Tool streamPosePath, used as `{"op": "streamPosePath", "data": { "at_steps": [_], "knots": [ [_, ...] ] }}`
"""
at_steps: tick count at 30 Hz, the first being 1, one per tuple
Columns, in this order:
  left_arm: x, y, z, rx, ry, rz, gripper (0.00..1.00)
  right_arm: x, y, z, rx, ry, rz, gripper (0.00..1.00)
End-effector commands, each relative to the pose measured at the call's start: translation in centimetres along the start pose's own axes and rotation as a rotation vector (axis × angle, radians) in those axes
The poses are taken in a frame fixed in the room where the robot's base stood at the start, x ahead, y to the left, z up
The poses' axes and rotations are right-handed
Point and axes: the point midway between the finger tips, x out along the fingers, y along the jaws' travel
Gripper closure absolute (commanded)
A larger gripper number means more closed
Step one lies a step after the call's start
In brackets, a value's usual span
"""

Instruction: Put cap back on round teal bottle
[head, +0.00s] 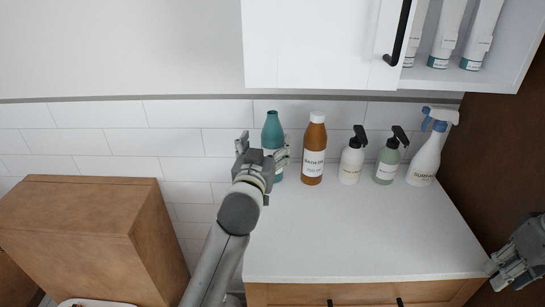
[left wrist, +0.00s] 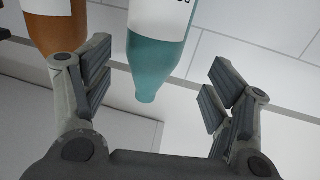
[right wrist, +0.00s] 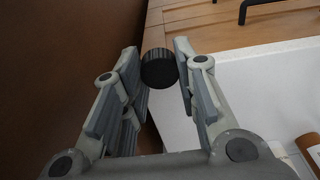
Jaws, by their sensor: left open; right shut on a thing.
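The round teal bottle (head: 273,128) stands upright at the left end of the white counter, its narrow top without a cap. In the left wrist view the teal bottle (left wrist: 155,60) appears upside down, with a white label, between the spread fingers. My left gripper (head: 263,147) is open at the bottle, one finger to each side; I see gaps between fingers and bottle in the wrist view. My right gripper (right wrist: 158,55) is shut on a round black cap (right wrist: 158,70), held at the fingertips. In the head view the right gripper (head: 514,266) is at the lower right edge, the cap not clear there.
An amber bottle (head: 314,150) with a white cap stands just right of the teal one. Farther right stand a white pump bottle (head: 351,160), a green pump bottle (head: 387,162) and a spray bottle (head: 427,155). A wall cabinet (head: 320,45) hangs above. The front counter (head: 350,235) is clear.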

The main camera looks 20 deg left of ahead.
Motion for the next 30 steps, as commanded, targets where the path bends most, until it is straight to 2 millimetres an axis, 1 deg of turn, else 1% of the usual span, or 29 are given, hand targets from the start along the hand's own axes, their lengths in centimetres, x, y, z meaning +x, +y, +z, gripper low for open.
{"op": "streamPosePath", "data": {
  "at_steps": [4, 9, 12, 15, 27, 30],
  "knots": [
    [0.8, 0.2, 0.0, 0.0, -0.001, -0.001, 0.22, -0.2, 0.0, 0.0, 0.0, 0.0, 0.0, 0.79],
    [3.0, 0.8, 0.3, 0.0, -0.001, -0.001, 0.22, -0.6, 0.0, -0.1, 0.0, 0.0, 0.0, 0.79],
    [4.2, 0.7, 0.3, 0.002, 0.0, -0.001, 0.22, -0.8, 0.0, -0.1, 0.0, 0.0, 0.0, 0.79],
    [4.9, 0.7, 0.4, 0.0, 0.0, -0.001, 0.22, -0.8, 0.0, -0.1, 0.0, 0.0, 0.0, 0.79],
    [5.2, 0.8, 0.5, 0.0, 0.0, 0.0, 0.22, -0.8, 0.0, -0.1, 0.0, 0.0, 0.0, 0.79],
    [5.2, 0.8, 0.5, 0.0, 0.0, 0.0, 0.34, -0.8, 0.0, -0.1, 0.0, 0.0, 0.0, 0.79]
  ]
}}
